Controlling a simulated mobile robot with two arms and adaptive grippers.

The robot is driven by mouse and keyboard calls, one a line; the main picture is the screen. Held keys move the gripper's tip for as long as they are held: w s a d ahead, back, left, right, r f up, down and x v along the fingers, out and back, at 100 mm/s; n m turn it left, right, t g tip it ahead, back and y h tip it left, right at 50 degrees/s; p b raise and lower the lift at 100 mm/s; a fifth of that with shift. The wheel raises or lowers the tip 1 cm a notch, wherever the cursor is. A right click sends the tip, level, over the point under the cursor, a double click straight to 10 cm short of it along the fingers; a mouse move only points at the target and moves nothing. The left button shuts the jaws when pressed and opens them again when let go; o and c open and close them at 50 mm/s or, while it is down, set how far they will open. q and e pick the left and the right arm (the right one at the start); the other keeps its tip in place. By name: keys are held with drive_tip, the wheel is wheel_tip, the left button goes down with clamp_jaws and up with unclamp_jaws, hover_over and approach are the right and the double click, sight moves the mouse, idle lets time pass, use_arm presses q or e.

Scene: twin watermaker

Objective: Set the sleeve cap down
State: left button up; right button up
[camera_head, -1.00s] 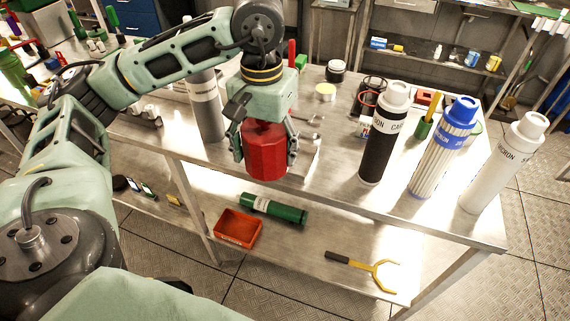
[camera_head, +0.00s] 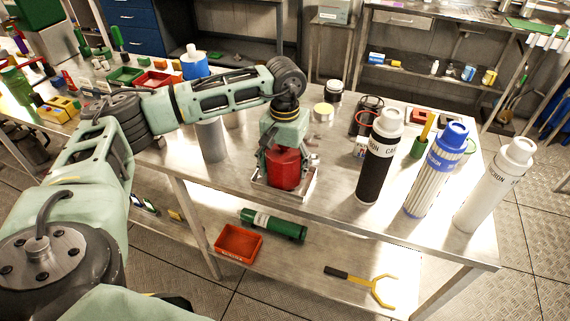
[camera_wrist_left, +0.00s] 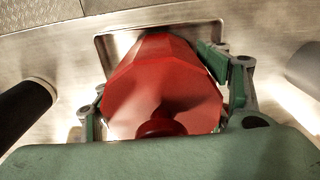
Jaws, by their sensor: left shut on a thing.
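The sleeve cap (camera_head: 284,170) is a red faceted piece, upright over a shallow metal tray (camera_head: 301,194) near the front edge of the steel table. My left gripper (camera_head: 285,180) points down and is shut around the cap. In the left wrist view the red cap (camera_wrist_left: 160,85) fills the middle, with green and grey fingers on both of its sides. The tray's raised rim (camera_wrist_left: 110,42) shows behind it. The cap's underside is hidden, so I cannot tell whether it touches the tray. My right gripper is not in view.
A black-bodied cartridge (camera_head: 376,165), a blue-and-white one (camera_head: 434,175) and a white one (camera_head: 493,190) stand right of the tray. A grey cylinder (camera_head: 211,140) stands to the left.

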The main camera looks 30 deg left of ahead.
use_arm(q)
drive_tip(key=shift+f, duration=0.6)
drive_tip(key=o, duration=1.1)
drive_tip(key=shift+r, duration=0.25)
drive_tip(key=shift+w+r, duration=0.1)
drive_tip(key=shift+r, duration=0.2)
wheel_tip(320, 180, up, 11)
drive_tip(key=shift+r+b, duration=0.15)
drive_tip(key=shift+b, duration=0.9)
